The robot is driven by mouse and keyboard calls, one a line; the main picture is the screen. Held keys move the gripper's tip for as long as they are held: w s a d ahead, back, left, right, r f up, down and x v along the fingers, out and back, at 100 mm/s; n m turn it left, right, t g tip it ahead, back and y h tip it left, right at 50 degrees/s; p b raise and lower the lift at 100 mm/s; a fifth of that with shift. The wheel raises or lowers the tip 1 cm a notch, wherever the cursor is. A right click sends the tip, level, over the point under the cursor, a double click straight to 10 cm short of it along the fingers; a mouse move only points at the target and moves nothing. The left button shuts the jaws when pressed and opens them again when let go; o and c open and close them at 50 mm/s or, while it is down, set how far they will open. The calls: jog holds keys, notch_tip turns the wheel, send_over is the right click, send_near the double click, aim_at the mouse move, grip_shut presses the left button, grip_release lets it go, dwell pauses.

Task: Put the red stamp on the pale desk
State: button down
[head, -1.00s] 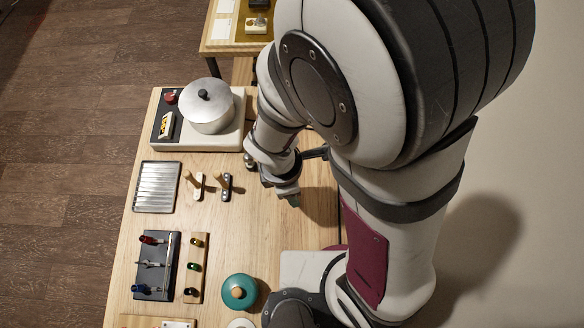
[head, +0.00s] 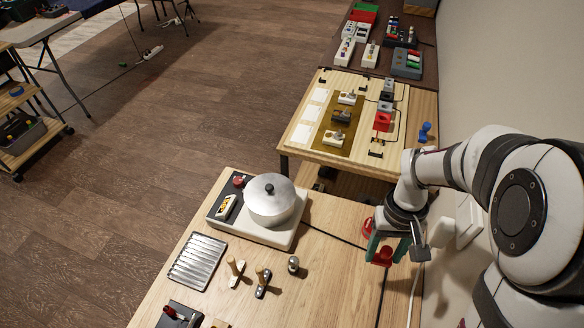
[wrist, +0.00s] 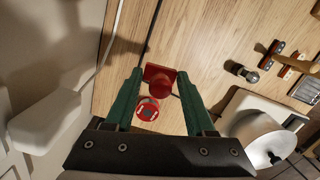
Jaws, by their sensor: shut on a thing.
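The red stamp (head: 382,257) is between the green fingers of my gripper (head: 388,250) in the head view. In the wrist view its red square base and round knob (wrist: 160,82) sit between the fingertips of my gripper (wrist: 160,78), which is shut on it. The stamp is over the far right part of the near pale wooden worktop (head: 330,275); its height above the wood is hard to tell. A second pale wooden desk (head: 340,166) stands beyond it, carrying a brown mat and small devices.
A red round thing with a white top (wrist: 147,108) lies just beside the stamp in the wrist view. A pot (head: 270,202) on a white base stands left of my gripper. A dark cable crosses the worktop. A wall is close on the right. Open worktop lies in front.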

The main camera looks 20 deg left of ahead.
aim_at(372, 279)
jog(key=shift+w+d+f+m, duration=0.2)
jog(key=shift+d+m, duration=0.1)
jog(key=shift+m, duration=0.1)
notch_tip(372, 279, down, 10)
jog(key=shift+r, duration=0.15)
jog(key=shift+c, duration=1.2)
grip_release()
